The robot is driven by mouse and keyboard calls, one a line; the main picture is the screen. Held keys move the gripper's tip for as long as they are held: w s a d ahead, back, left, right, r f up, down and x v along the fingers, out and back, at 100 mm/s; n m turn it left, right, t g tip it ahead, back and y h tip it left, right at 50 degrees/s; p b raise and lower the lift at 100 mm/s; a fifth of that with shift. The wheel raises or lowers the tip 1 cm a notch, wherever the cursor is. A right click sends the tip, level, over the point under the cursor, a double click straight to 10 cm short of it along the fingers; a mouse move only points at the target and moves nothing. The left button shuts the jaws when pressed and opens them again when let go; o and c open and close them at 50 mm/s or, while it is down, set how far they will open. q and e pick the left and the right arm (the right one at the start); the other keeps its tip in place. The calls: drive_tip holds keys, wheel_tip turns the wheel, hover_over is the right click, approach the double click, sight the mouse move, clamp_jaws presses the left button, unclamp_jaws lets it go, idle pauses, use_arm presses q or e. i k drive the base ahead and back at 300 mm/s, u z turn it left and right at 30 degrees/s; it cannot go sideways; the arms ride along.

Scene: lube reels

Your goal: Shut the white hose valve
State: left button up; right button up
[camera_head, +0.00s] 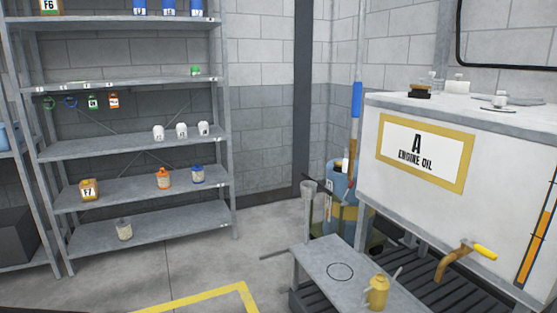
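I cannot make out a white hose valve in the head view. The one valve I see is a brass tap (452,263) with a yellow lever (485,250), low on the front of the white tank (400,188) labelled "A ENGINE OIL". A black hose or pipe (460,40) runs along the wall at the upper right; no valve shows on it. Neither of my grippers is in view.
A grey metal shelf (150,148) with cans and bottles stands at the left. A small grey table (345,262) holding a yellow oil can (378,293) stands before the tank. A blue drum (338,180) is behind it. Floor between shelf and table is clear.

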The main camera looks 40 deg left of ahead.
sight(346, 161)
drive_tip(key=u, duration=1.45)
drive_tip(key=i, duration=1.45)
drive_tip(key=z, duration=0.55)
drive_tip(key=i, duration=0.6)
drive_tip(key=z, duration=0.45)
